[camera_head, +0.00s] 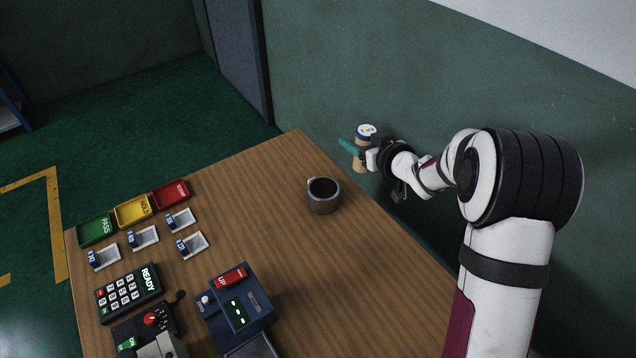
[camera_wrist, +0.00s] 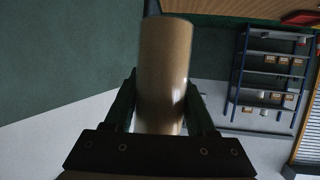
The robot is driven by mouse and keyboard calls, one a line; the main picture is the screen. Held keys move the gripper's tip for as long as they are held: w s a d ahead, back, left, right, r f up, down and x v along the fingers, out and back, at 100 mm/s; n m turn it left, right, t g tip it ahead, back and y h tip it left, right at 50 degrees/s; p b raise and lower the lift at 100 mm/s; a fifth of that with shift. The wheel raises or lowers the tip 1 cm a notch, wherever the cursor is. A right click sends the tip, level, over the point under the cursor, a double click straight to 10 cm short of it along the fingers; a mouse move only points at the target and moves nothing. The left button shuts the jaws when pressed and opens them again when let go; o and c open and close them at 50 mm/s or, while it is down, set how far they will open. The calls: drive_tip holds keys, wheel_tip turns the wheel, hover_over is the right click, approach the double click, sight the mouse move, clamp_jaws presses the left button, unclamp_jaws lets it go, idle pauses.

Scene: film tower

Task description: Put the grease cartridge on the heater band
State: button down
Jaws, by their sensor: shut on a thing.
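The grease cartridge (camera_head: 366,131) is a tan cylinder with a white and blue top. My gripper (camera_head: 359,150) is shut on it and holds it roughly upright in the air, beyond the table's right edge in the head view. In the wrist view the cartridge's tan side (camera_wrist: 165,65) shows between the two dark fingers; its label and top are not visible there. A dark grey, open-topped round cylinder (camera_head: 323,203), which looks like the heater band, stands on the wooden table, to the left of and below the gripper in the head view. The two are apart.
The wooden table (camera_head: 262,205) is clear around the dark cylinder. Green, yellow and red trays (camera_head: 133,211), small white holders with blue parts, a keypad (camera_head: 128,293) and a blue device (camera_head: 238,309) stand at the left and front. A green wall (camera_head: 340,70) rises behind the arm.

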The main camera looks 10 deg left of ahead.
drive_tip(key=shift+s+d+r, duration=0.1)
drive_tip(key=shift+d+r, duration=0.15)
drive_tip(key=shift+d, duration=0.5)
drive_tip(key=a+f, duration=0.2)
drive_tip(key=a, duration=0.1)
drive_tip(key=w+a+f, duration=0.1)
drive_tip(key=a+f, duration=0.1)
drive_tip(key=a, duration=0.2)
drive_tip(key=w+a+f, duration=0.1)
drive_tip(key=a+f, duration=0.2)
drive_tip(key=shift+a, duration=0.4)
drive_tip(key=shift+f, duration=1.9)
drive_tip(key=shift+c, duration=1.1)
unclamp_jaws()
drive_tip(key=shift+f, duration=0.15)
